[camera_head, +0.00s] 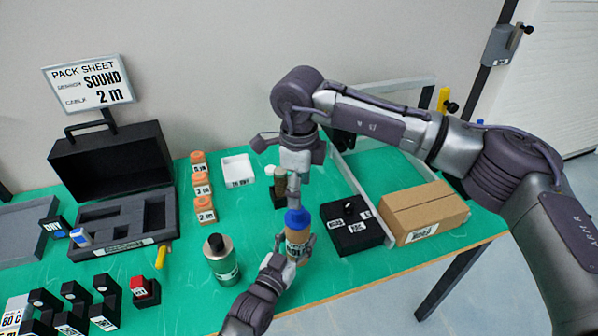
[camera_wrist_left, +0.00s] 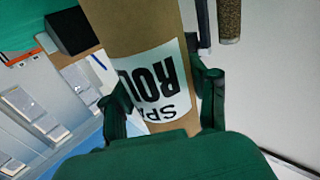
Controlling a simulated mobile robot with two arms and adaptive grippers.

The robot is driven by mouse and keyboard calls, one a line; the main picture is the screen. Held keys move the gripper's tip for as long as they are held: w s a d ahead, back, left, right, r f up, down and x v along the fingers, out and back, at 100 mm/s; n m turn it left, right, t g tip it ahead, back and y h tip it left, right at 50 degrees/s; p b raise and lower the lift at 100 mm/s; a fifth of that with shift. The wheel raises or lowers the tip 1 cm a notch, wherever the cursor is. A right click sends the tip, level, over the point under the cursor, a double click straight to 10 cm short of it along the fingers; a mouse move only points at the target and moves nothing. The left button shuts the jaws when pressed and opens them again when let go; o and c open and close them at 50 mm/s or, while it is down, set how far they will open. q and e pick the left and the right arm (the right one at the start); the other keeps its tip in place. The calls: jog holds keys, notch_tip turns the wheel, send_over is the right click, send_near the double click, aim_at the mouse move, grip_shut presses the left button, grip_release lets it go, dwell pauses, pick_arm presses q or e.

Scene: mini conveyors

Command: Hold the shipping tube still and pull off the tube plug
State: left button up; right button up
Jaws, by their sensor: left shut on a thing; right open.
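The shipping tube (camera_head: 297,242) is a brown cardboard cylinder with a printed white label, standing upright near the table's front edge. The blue tube plug (camera_head: 298,218) sits on its top end. My left gripper (camera_head: 285,262) is shut on the tube from the front left; in the left wrist view the tube (camera_wrist_left: 135,35) runs between its fingers, with the label beside them. My right gripper (camera_head: 293,192) is open and points down just above the plug; its fingers are partly hidden, and I cannot tell whether they touch the plug.
A grey-green canister (camera_head: 221,262) stands left of the tube. A black box (camera_head: 352,238) and a cardboard carton (camera_head: 424,208) lie to the right. Behind are a small dark stand (camera_head: 278,199), a white tray (camera_head: 237,170) and orange-topped blocks (camera_head: 203,208). An open black case (camera_head: 110,165) is at left.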

aim_at(298, 217)
pick_arm(q)
jog(key=shift+s+f, duration=0.2)
jog(key=shift+f, duration=0.25)
pick_arm(e)
notch_tip(298, 217, down, 7)
jog(key=shift+f, duration=0.15)
jog(key=shift+c, duration=0.3)
grip_shut()
jog(key=shift+r, duration=2.3)
pick_arm(q)
jog(key=o, duration=1)
jog(key=shift+c, duration=0.2)
jog(key=o, duration=0.3)
jog(key=shift+w+r, duration=0.1)
jog(key=shift+r, duration=0.05)
